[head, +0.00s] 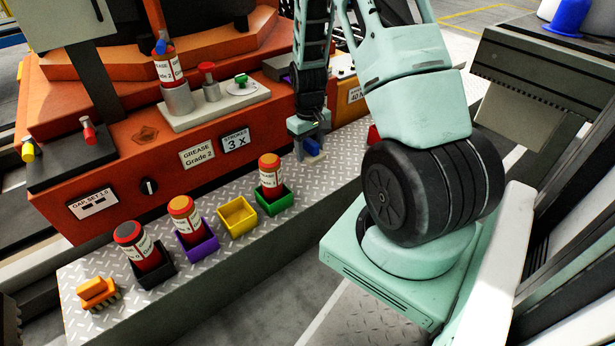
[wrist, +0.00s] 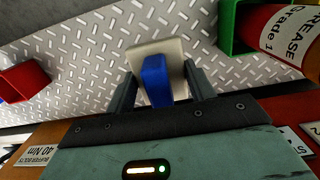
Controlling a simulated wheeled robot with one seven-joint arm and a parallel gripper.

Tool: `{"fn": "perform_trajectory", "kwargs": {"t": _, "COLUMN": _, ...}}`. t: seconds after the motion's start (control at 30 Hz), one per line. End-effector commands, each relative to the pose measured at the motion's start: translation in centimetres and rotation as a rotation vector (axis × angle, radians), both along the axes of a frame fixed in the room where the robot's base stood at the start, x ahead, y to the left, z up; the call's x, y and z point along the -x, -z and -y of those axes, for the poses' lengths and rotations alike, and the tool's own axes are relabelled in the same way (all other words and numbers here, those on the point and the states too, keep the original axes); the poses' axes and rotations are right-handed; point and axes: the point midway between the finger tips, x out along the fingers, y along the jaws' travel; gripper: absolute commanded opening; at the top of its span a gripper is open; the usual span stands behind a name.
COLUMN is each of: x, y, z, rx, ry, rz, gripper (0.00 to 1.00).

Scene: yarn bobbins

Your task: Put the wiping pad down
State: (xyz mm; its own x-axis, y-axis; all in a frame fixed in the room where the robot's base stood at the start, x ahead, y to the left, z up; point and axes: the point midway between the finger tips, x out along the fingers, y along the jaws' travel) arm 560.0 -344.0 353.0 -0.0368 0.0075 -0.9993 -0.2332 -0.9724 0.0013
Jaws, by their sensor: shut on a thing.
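The wiping pad is a pale beige block with a blue handle. My gripper (wrist: 155,88) is shut on the blue handle, and the pad (wrist: 172,50) sticks out beyond the fingertips over the diamond-plate ledge (wrist: 85,55). In the head view my gripper (head: 310,138) points down over the ledge (head: 222,262), to the right of the green bin, with the blue handle (head: 312,147) between its fingers. The pad is low over the plate; I cannot tell whether it touches it. Its underside is hidden.
A green bin (head: 275,203) holding a grease cartridge (head: 270,175) stands left of my gripper. A yellow bin (head: 237,217) is empty; purple and black bins hold cartridges. An orange brush (head: 97,292) lies at the near end. A red bin (wrist: 25,82) stands on the other side.

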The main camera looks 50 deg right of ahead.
Motion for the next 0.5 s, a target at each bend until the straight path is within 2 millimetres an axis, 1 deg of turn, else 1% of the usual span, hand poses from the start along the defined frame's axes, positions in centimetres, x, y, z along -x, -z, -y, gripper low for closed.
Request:
{"fn": "perform_trajectory", "kwargs": {"t": 0.03, "x": 0.1, "y": 1.7, "z": -0.1, "rx": -0.002, "ry": 0.0, "rz": -0.003, "gripper": 0.29}}
{"fn": "perform_trajectory", "kwargs": {"t": 0.1, "x": 0.0, "y": 3.1, "z": -0.1, "rx": -0.001, "ry": 0.0, "rz": -0.002, "gripper": 0.29}}
{"fn": "perform_trajectory", "kwargs": {"t": 0.2, "x": 0.0, "y": 4.4, "z": 0.0, "rx": -0.001, "ry": -0.001, "rz": -0.001, "gripper": 0.29}}
{"fn": "perform_trajectory", "kwargs": {"t": 0.37, "x": 0.0, "y": 5.7, "z": -0.1, "rx": 0.0, "ry": -0.001, "rz": -0.001, "gripper": 0.29}}
{"fn": "perform_trajectory", "kwargs": {"t": 0.5, "x": 0.0, "y": 7.9, "z": 0.0, "rx": 0.0, "ry": -0.001, "rz": -0.001, "gripper": 0.29}}
